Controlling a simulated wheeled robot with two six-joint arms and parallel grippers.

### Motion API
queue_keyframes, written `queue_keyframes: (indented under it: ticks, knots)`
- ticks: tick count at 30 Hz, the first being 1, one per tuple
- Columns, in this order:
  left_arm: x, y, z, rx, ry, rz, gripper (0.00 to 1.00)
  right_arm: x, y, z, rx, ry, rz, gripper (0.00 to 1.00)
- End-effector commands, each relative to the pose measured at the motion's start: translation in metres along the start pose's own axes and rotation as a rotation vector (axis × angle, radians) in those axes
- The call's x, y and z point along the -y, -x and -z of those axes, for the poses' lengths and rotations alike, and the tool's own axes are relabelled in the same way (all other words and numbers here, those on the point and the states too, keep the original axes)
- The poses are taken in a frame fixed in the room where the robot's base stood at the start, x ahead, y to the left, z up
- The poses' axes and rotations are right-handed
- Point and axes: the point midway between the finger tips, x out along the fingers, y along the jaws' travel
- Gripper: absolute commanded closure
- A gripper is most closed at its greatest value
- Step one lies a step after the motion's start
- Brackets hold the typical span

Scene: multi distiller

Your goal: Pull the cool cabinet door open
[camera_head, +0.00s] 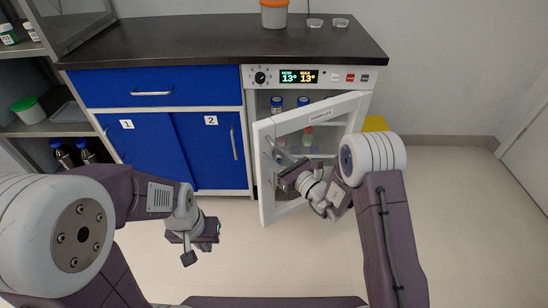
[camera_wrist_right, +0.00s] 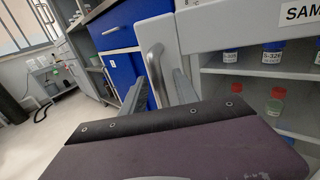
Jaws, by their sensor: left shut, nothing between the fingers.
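The cool cabinet (camera_head: 345,76) stands under the dark counter at the right. Its white-framed glass door (camera_head: 266,203), labelled SAMPLES, is swung partway open toward me, with its free edge at the left. The metal door handle (camera_wrist_right: 153,65) shows on the door's outer face near that edge. My right gripper (camera_wrist_right: 158,92) is at the handle. In the right wrist view its two fingers stand apart with the handle's bar between them and gaps visible; contact is unclear. My left gripper (camera_head: 203,241) is shut and empty, low in front of the blue cabinets.
Blue cabinets (camera_head: 175,150) with a drawer and doors marked 1 and 2 stand left of the cool cabinet. Bottles (camera_head: 277,103) are inside it. A yellow object (camera_head: 375,123) is behind the door at right. Floor (camera_head: 460,220) at right is clear.

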Motion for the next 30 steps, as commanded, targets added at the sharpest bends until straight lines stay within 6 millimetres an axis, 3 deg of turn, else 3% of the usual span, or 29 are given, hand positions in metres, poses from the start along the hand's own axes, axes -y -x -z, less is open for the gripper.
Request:
queue_keyframes:
  ticks: [6, 10, 30]
  knots:
    - [0.0, 0.0003, 0.0, 0.0, 0.0, 0.0, 1.0, 0.0001, -0.0004, -0.0005, 0.0, 0.0, 0.0, 0.67]
    - [0.0, 0.0003, 0.0, 0.0, 0.0, 0.0, 1.0, 0.0001, -0.0003, -0.0004, 0.0, 0.001, 0.0, 1.0]
    - [0.0, 0.0002, 0.0001, 0.0, 0.0, 0.0, 1.0, 0.0, 0.0, -0.0001, 0.0, 0.001, 0.0, 1.0]
